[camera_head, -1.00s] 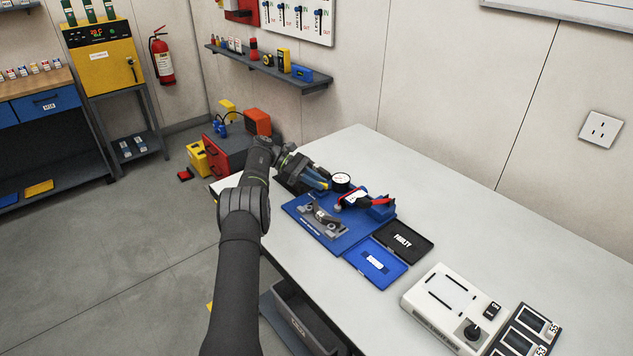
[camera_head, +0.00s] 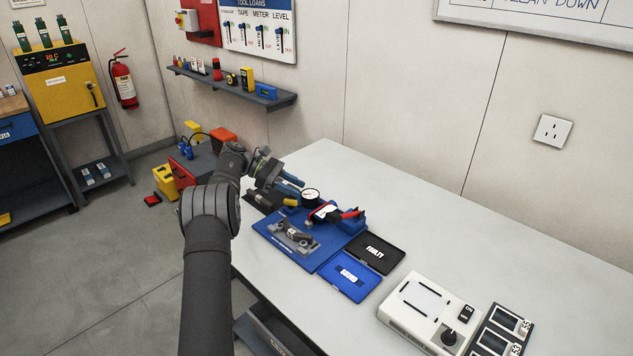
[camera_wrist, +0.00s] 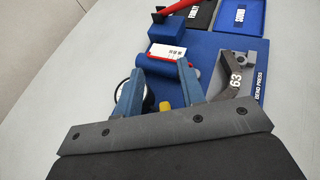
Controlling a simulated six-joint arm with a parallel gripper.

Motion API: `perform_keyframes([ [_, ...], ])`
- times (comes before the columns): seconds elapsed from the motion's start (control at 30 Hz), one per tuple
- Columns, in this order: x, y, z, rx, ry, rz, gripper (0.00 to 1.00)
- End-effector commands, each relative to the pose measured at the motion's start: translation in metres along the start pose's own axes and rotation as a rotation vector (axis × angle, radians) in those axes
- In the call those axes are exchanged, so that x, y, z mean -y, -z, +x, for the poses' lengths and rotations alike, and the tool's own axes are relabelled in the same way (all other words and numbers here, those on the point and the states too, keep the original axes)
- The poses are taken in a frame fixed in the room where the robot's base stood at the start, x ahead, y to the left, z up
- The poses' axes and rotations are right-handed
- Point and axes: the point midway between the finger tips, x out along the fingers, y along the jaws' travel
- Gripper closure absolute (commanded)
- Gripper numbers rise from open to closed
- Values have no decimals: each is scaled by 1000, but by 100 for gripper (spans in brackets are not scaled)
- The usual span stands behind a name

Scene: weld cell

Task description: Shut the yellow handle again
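The yellow handle (camera_head: 291,202) is a small yellow piece beside the round white gauge (camera_head: 311,195) at the blue bend-press board (camera_head: 275,243). In the wrist view a small yellow end (camera_wrist: 166,106) shows between my fingers, near their base. My gripper (camera_head: 296,184) is above the board's far left part, just over the handle. The wrist view shows my gripper (camera_wrist: 160,72) open, its two blue fingers apart with nothing clamped. I cannot tell whether a finger touches the handle. The handle's full shape and its angle are hidden.
A grey clamp part (camera_head: 293,237) sits on the board. A red-handled tool (camera_head: 335,214) lies by a blue block. The black FAULTY tray (camera_head: 385,262) and blue SOUND tray (camera_head: 362,288) lie to the right. A white device (camera_head: 405,313) stands nearer. The back right table is clear.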

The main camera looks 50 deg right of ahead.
Motion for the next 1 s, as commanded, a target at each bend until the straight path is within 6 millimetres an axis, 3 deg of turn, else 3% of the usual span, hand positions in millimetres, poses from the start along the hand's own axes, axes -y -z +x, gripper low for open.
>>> perform_keyframes([
  [0.53, 23, -69, 48, 0, 1, 2, 64],
  [1.0, 26, -78, 56, 0, 0, 1, 64],
])
